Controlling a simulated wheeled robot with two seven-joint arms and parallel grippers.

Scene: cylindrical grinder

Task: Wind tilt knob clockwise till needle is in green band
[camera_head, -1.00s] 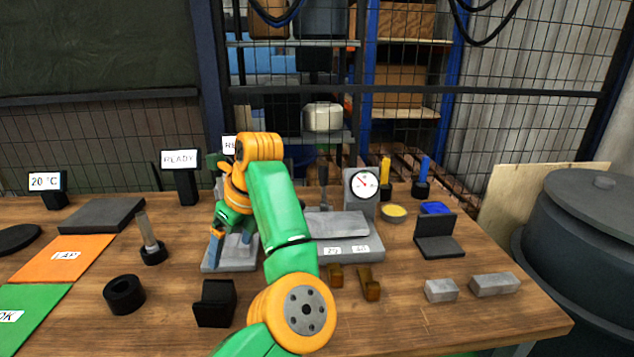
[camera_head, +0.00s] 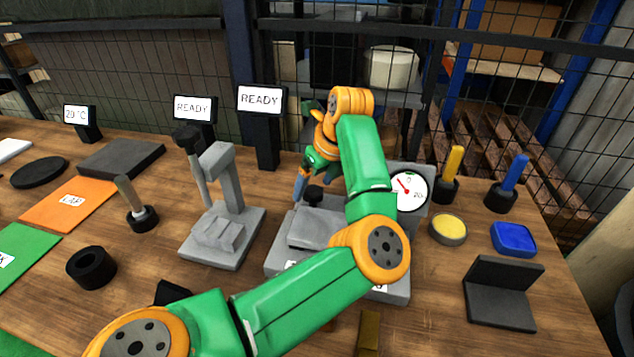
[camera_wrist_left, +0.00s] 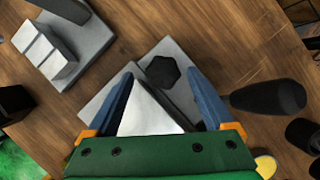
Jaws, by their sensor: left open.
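The tilt knob (camera_head: 313,195) is a small black knob on top of the grey grinder fixture (camera_head: 280,258). In the left wrist view the knob (camera_wrist_left: 163,72) looks six-sided and lies between my two blue fingertips, with gaps on both sides. My left gripper (camera_head: 302,184) is open and above the fixture, seen just behind and left of the knob. It also shows in the left wrist view (camera_wrist_left: 160,80). The white round dial (camera_head: 407,190) stands at the fixture's right end; its red needle points up-left. My right gripper is not in view.
A grey stand (camera_head: 222,215) is left of the fixture. A black bulbous handle (camera_wrist_left: 268,96) lies beside the fixture in the wrist view. A yellow-topped tin (camera_head: 447,229), blue block (camera_head: 513,239) and black angled block (camera_head: 500,292) are to the right.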

